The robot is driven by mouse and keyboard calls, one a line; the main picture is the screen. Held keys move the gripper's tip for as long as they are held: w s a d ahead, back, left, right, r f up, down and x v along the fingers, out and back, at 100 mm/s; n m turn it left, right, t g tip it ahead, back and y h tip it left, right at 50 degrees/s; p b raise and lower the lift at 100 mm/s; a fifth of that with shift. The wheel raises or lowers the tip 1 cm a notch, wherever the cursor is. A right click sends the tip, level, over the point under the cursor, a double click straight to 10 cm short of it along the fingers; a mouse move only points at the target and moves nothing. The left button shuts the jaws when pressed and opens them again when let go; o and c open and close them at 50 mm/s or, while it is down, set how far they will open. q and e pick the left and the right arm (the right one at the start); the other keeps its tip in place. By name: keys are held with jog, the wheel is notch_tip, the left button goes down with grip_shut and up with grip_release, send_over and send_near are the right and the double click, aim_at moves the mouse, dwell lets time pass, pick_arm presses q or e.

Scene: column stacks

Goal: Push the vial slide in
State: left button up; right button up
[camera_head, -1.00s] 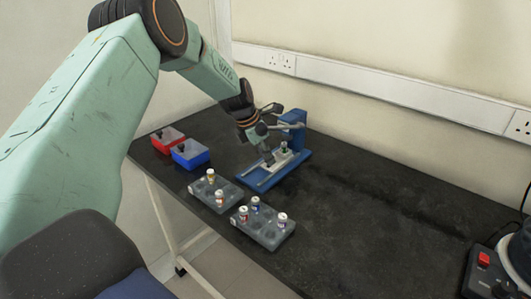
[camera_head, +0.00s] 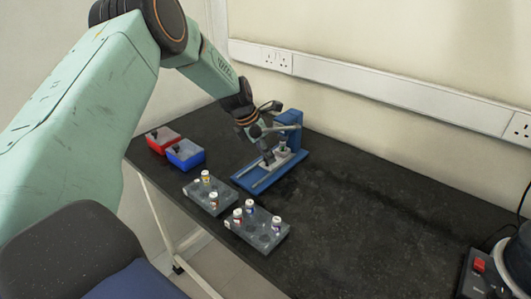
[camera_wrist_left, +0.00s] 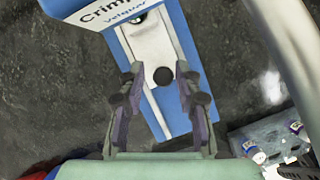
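The blue crimper (camera_head: 289,130) stands on the dark table with a pale vial slide (camera_wrist_left: 154,52) along its base. The slide's dark round knob (camera_wrist_left: 163,76) shows in the left wrist view. A vial (camera_head: 283,147) appears to be at the slide's back end under the crimper head; the wrist view shows part of its round top (camera_wrist_left: 138,18). My left gripper (camera_head: 267,160) is low over the slide. In the wrist view its fingers (camera_wrist_left: 158,72) are apart, one on each side of the knob, with gaps. My right gripper is out of view.
Two grey racks with vials, a left one (camera_head: 196,195) and a right one (camera_head: 262,241), stand in front of the crimper. A red box (camera_head: 160,146) and a blue box (camera_head: 184,162) are to its left. Black equipment (camera_head: 480,277) stands at the right. The table's middle right is clear.

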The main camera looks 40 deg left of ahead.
pick_arm(q)
jog(key=shift+o, duration=0.8)
jog(key=shift+f, duration=0.1)
jog(key=shift+s, duration=0.1)
jog(key=v, duration=1.2)
